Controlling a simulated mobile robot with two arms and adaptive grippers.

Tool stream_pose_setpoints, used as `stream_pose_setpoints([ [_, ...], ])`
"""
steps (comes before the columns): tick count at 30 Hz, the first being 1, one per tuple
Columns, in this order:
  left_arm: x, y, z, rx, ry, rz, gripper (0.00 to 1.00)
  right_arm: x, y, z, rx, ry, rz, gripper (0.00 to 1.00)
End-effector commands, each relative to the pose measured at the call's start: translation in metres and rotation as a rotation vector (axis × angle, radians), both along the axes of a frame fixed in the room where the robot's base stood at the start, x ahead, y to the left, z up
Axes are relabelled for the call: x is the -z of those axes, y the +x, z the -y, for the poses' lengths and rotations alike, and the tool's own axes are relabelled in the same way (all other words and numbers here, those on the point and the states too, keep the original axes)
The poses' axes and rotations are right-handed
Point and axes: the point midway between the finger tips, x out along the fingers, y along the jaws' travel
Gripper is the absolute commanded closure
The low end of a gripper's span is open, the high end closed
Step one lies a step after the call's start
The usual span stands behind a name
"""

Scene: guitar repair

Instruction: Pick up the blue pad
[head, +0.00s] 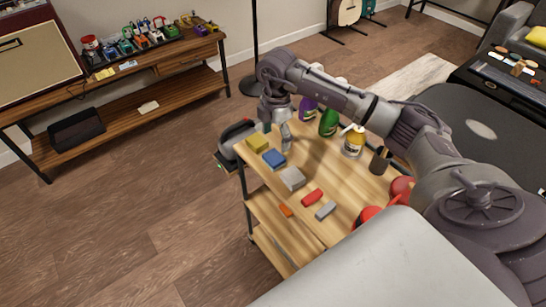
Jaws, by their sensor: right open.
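The blue pad (274,159) lies on the wooden top of a shelved cart (336,176), near its left edge. It sits between a yellow pad (258,144) and a grey block (292,178). My right arm reaches in from the right. My right gripper (284,142) points down just above and behind the blue pad, close to it. It is open and holds nothing that I can see. I cannot tell the exact gap between its fingers and the pad. My left gripper is not in view.
A red piece (313,197) and a small grey piece (326,211) lie nearer on the cart. Green (328,122) and yellow (352,142) bottles and a dark cup (380,160) stand behind. A workbench with pedals (150,40) is at the back left.

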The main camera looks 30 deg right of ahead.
Motion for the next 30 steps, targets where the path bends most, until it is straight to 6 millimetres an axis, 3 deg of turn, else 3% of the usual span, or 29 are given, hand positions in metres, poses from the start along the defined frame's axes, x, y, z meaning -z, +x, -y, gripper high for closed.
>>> stream_pose_setpoints([
  [5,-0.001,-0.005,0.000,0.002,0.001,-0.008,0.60,0.020,0.000,0.000,-0.001,0.001,-0.001,0.25],
  [13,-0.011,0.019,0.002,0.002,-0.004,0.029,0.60,0.048,0.001,0.003,-0.001,0.001,-0.003,0.25],
  [18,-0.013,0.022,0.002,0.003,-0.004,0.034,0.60,0.070,0.002,0.003,-0.001,0.001,-0.001,0.25],
  [27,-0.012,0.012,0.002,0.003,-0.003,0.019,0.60,0.075,0.002,0.003,-0.002,0.001,0.002,0.25],
  [30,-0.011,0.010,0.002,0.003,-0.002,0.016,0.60,0.075,0.002,0.003,-0.002,0.001,0.002,0.42],
])
